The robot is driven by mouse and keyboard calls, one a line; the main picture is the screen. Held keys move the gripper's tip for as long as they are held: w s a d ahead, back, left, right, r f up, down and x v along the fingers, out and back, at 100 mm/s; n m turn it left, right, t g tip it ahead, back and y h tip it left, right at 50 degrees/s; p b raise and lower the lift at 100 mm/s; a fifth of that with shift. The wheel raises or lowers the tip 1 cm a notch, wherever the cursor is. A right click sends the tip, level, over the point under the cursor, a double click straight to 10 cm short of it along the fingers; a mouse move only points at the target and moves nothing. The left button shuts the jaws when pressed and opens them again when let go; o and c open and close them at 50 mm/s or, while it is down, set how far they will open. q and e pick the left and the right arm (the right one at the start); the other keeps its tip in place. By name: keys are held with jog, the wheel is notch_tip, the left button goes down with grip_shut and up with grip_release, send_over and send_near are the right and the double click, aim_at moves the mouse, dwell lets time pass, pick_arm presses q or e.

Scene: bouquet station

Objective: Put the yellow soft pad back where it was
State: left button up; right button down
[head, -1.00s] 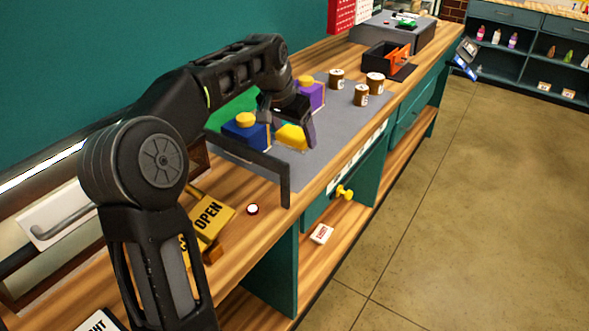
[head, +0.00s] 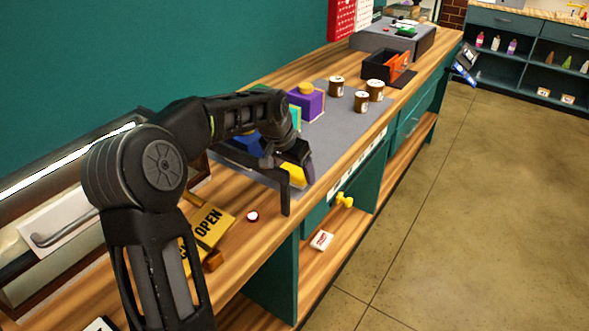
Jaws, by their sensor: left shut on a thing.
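The yellow soft pad (head: 298,174) is in the head view, between the fingers of my left gripper (head: 296,187). My left gripper is shut on it, near the front edge of the grey mat (head: 343,128). The gripper hides part of the pad, and I cannot tell whether the pad touches the mat. My right gripper is not in view.
A purple box (head: 309,106) with a yellow top stands behind the gripper. A blue box (head: 246,143) is mostly hidden by my left arm. Several brown jars (head: 361,101) stand farther back. An OPEN sign (head: 210,225) lies nearer. The mat's right part is clear.

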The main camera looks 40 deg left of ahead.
pick_arm(q)
jog(key=shift+f, duration=0.15)
jog(key=o, duration=1.3)
jog(key=shift+r, duration=0.2)
jog(key=shift+s+r, duration=0.1)
jog(key=shift+r, duration=0.1)
jog(key=v, duration=1.1)
jog(key=shift+s+r+b, duration=0.2)
jog(key=shift+r+b, duration=0.05)
jog(key=shift+b, duration=0.1)
